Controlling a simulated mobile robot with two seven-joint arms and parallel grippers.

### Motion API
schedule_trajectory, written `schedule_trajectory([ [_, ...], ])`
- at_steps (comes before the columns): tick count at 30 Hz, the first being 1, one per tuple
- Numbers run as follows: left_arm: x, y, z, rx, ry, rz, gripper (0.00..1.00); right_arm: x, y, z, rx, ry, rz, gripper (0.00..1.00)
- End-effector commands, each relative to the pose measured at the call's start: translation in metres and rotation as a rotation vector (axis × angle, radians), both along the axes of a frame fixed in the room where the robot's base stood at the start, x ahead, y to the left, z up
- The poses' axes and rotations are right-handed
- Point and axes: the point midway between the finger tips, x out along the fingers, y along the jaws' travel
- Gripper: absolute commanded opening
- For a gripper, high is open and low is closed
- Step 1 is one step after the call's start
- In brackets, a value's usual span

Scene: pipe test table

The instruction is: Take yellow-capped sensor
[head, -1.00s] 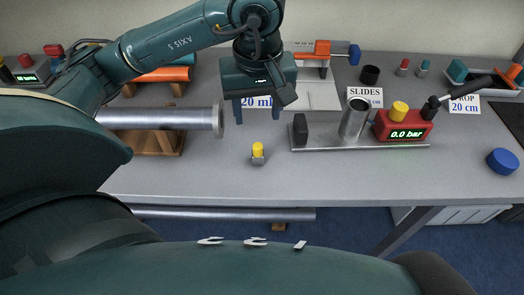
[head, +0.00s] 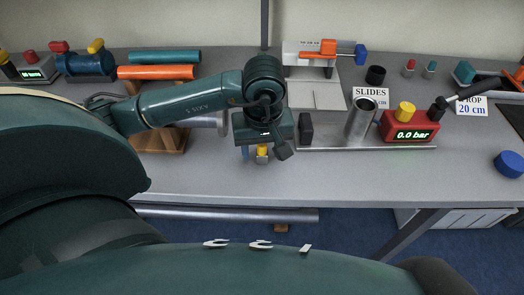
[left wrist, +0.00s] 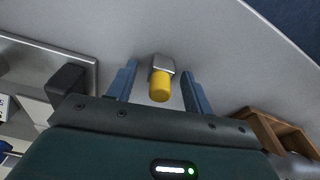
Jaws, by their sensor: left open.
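The yellow-capped sensor (head: 262,151) is a small grey block with a yellow cap, standing on the grey table. In the head view it is partly hidden under my left gripper (head: 256,154). In the left wrist view the sensor (left wrist: 160,82) lies between the two blue fingers of my left gripper (left wrist: 155,88), which are open. There is a gap on each side, and no contact shows. My right gripper is not in view.
A metal rail plate (head: 350,145) with a dark block, a steel tube (head: 361,118) and a red gauge box (head: 408,126) stands just right. A wooden pipe stand (head: 160,138) is left. The table (head: 330,178) in front is clear.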

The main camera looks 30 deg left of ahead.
Motion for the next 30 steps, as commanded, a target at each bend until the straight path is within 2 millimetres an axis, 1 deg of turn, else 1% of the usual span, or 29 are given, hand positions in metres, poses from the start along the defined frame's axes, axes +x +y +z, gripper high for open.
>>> schedule_trajectory([
  [6, 0.0001, -0.0002, -0.0006, 0.000, 0.000, 0.000, 0.50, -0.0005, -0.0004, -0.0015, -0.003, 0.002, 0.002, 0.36],
  [24, 0.0001, -0.0002, -0.0002, -0.001, -0.001, 0.000, 0.01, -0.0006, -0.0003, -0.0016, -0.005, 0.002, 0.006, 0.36],
  [30, 0.0003, -0.0002, 0.0002, -0.001, -0.001, 0.000, 0.01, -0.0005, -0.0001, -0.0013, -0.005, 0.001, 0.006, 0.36],
])
